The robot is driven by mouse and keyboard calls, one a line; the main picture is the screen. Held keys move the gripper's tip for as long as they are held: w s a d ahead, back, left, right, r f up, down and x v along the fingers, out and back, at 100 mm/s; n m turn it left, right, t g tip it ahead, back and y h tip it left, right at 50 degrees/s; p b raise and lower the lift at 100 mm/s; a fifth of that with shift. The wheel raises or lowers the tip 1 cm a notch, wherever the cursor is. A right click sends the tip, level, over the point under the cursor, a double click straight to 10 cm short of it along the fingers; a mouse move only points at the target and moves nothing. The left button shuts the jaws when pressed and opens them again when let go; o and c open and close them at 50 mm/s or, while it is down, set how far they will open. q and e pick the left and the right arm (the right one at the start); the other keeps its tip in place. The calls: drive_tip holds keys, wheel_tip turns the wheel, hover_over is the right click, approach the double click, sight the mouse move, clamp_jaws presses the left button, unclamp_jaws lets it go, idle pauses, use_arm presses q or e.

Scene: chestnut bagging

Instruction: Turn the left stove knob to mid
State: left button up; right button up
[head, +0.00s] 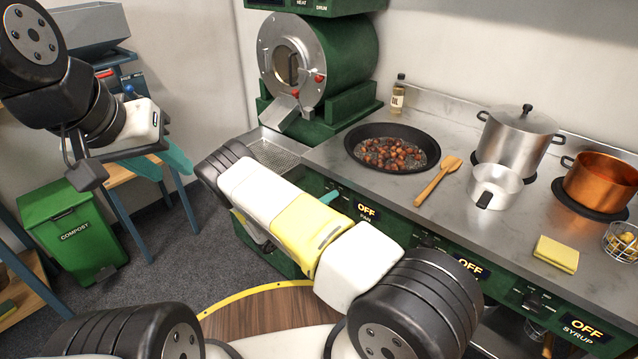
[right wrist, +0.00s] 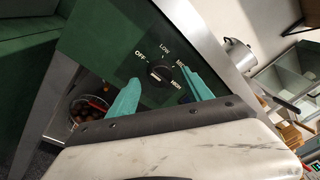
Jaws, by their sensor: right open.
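The left stove knob (right wrist: 160,73) is a round black dial on a green panel, with OFF, LOW, a partly covered MED and HIGH printed around it. Its pointer direction is too small to tell surely. My right gripper (right wrist: 160,87) is open, one teal finger on each side of the knob; contact cannot be told. In the head view my right arm hides this knob, and one teal fingertip of that gripper (head: 330,197) shows by the panel. The PAN display (head: 367,210) reads OFF. My left gripper (head: 164,160) hangs far left, away from the stove; its opening is unclear.
A black pan of chestnuts (head: 392,148) stands on the stove top, with a wooden spoon (head: 438,181), steel pots and a copper pot (head: 600,182) to the right. A green roaster (head: 340,55) stands behind. A compost bin (head: 72,232) stands at left.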

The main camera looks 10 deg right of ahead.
drive_tip(key=shift+w+d, duration=0.25)
drive_tip(key=shift+d, duration=0.2)
drive_tip(key=shift+c, duration=0.5)
clamp_jaws()
